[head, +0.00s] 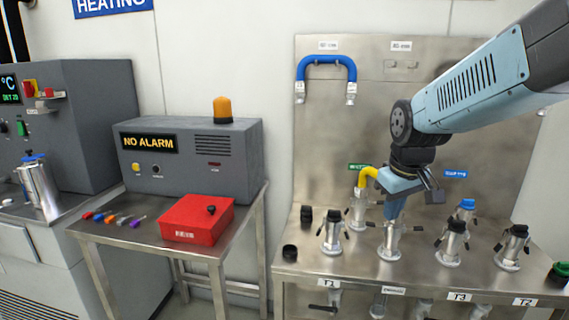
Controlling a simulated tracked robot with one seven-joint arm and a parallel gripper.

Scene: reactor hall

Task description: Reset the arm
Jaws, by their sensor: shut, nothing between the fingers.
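My arm comes in from the upper right and bends down at its dark wrist over the steel bench on the right. My gripper (394,210) points down with its fingers shut and nothing held. Its tips are in front of or just above a metal coupling (389,243) in the front row; I cannot tell whether they touch it. A yellow curved hose (367,176) shows just left of the gripper and is partly hidden by it.
Other metal couplings stand at left (331,232) and right (452,243). A blue hose (326,61) hangs on the steel back panel (320,130). At left, a side table holds a red box (197,219), small coloured items (112,217) and a grey alarm unit (190,158).

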